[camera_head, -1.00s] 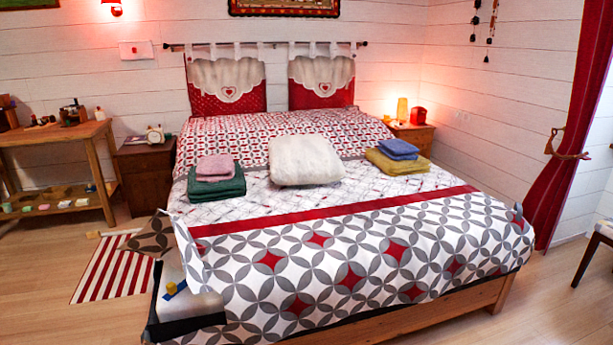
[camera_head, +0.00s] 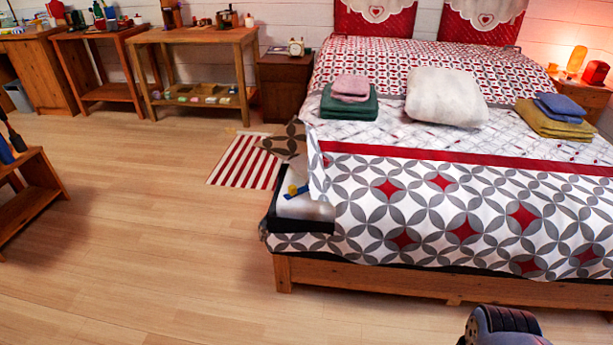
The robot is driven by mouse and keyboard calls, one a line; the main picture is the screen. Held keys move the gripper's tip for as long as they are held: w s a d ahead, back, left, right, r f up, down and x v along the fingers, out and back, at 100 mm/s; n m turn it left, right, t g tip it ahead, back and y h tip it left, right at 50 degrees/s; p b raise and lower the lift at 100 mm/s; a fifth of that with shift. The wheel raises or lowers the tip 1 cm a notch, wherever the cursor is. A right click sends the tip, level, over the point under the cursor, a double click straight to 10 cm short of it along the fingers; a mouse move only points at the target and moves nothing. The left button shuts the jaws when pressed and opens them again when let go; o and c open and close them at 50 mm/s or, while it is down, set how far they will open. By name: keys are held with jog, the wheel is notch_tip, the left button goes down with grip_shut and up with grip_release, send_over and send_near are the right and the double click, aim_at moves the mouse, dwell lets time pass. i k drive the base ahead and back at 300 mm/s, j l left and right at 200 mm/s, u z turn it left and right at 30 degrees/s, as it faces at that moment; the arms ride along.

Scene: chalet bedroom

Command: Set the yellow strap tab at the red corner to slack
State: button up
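A small yellow tab (camera_head: 292,190) shows at the near left corner of the bed, with a short blue piece (camera_head: 304,187) next to it. They sit on the exposed white mattress corner (camera_head: 305,207), above a black band. The patterned cover (camera_head: 350,215) is drawn back from this corner. The tab is too small to tell its setting. I cannot make out a red corner marking there. A dark rounded part of my arm shows at the bottom edge; my gripper is not in view.
A red-and-white striped rug (camera_head: 246,161) lies left of the bed. A wooden bed frame rail (camera_head: 400,279) runs along the foot. A low wooden shelf (camera_head: 35,195) stands at far left and a workbench (camera_head: 205,40) behind. The wood floor (camera_head: 150,230) between is clear.

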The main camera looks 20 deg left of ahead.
aim_at(292, 189)
jog(key=i+j, duration=0.2)
jog(key=j, duration=0.25)
jog(key=i+j+u, duration=0.15)
jog(key=j, duration=0.25)
jog(key=i+j, duration=0.25)
jog(key=j, duration=0.15)
jog(key=i+j+u, duration=0.15)
jog(key=j, duration=0.3)
jog(key=i+j, duration=0.3)
jog(key=j+u, duration=0.05)
